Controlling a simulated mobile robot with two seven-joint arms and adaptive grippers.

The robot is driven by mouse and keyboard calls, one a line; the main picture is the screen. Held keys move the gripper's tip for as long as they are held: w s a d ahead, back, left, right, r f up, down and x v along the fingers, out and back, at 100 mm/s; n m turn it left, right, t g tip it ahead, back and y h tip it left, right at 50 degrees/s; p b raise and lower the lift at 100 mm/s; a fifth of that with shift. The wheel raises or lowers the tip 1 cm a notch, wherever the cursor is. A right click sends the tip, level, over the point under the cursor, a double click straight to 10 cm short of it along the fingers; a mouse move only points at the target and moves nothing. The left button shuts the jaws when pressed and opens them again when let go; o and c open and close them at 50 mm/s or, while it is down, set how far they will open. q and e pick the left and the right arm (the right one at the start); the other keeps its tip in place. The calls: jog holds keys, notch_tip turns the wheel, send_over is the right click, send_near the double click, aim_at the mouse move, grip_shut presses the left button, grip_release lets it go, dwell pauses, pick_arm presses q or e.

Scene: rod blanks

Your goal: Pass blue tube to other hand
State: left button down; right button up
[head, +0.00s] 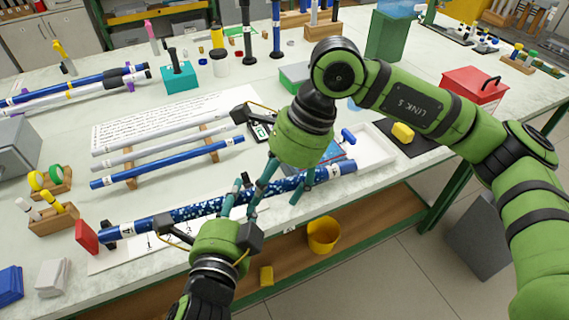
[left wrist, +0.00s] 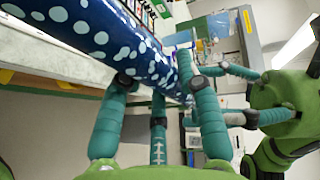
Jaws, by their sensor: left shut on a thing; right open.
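The blue tube (head: 190,212), with a white-speckled middle, plain blue ends and a label reading 4, lies slantwise over the table's front edge. It fills the upper left of the left wrist view (left wrist: 95,30). My left gripper (head: 243,197), coming from below, is shut on its speckled middle; its fingers also show in the left wrist view (left wrist: 158,85). My right gripper (head: 284,185) is open, reaching down from above, with its fingers at the tube just right of my left gripper. Its fingers also show in the left wrist view (left wrist: 212,68). Whether they touch the tube is unclear.
Behind, a wooden rack (head: 130,178) holds white, grey and plain blue rods (head: 165,163). A white tray (head: 372,147) is at the right, near a dark mat (head: 425,145) with a yellow block. A red block (head: 87,237) stands by the tube's left end. A yellow bucket (head: 323,236) sits below.

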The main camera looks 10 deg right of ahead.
jog(key=shift+a+f, duration=0.15)
jog(key=shift+f, duration=0.15)
jog(key=shift+s, duration=0.1)
jog(key=c, duration=1.2)
pick_arm(q)
jog(key=c, duration=0.8)
grip_release()
pick_arm(e)
jog(key=shift+c, duration=0.3)
